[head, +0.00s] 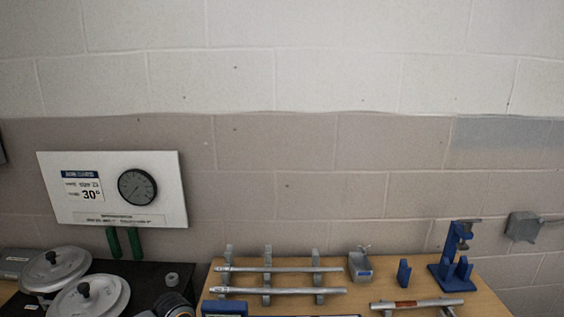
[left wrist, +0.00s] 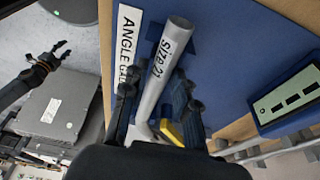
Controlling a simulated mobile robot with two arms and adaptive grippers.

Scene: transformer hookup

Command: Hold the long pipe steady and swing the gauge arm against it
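A grey pipe (left wrist: 160,75) marked "size 21" slants across the left wrist view, with its round end towards the top. It stands over a blue board with an "ANGLE GA..." label (left wrist: 128,45); the rest of that word is hidden. My left gripper (left wrist: 155,95) has a dark finger on each side of the pipe, close against it, and looks shut on it. A small yellow piece (left wrist: 172,132) shows beside the pipe's lower part; I cannot tell whether it is the gauge arm. My black right gripper (left wrist: 58,56) is at the left, empty, fingers apart. The head view shows neither gripper.
In the head view, long pipes (head: 285,269) lie on grey racks on the wooden table (head: 385,268). A blue stand (head: 452,262) is at the right. A wall panel (head: 110,210) carries a dial and "30°". Lidded pots (head: 55,268) stand at the left.

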